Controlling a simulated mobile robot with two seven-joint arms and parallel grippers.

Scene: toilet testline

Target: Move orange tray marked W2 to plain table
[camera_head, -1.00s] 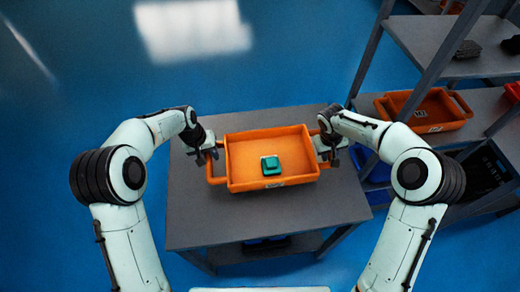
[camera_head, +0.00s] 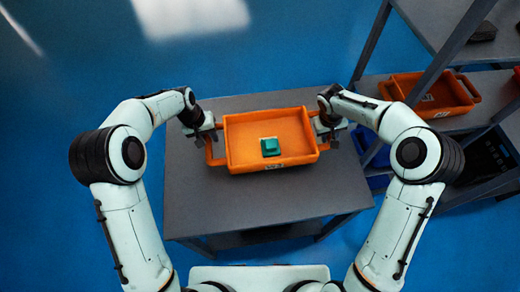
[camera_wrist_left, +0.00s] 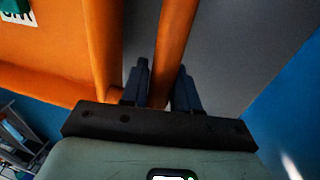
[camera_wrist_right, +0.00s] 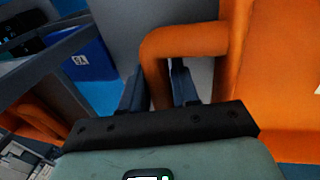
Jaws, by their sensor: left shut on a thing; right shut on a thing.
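An orange tray (camera_head: 240,154) is over the grey table (camera_head: 270,207) in the head view, with a green block (camera_head: 270,147) in it. A label shows on its near side, too small to read. My left gripper (camera_head: 207,132) is shut on the tray's left handle; the left wrist view shows the handle bar (camera_wrist_left: 168,60) between its fingers. My right gripper (camera_head: 327,125) is shut on the right handle, which also shows between the fingers in the right wrist view (camera_wrist_right: 158,62). I cannot tell whether the tray touches the tabletop.
A grey shelf rack (camera_head: 490,45) stands at the right, with another orange tray (camera_head: 432,96) on it. A blue bin (camera_head: 377,150) is low beside the table. The table's near part is bare. Blue floor lies open to the left.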

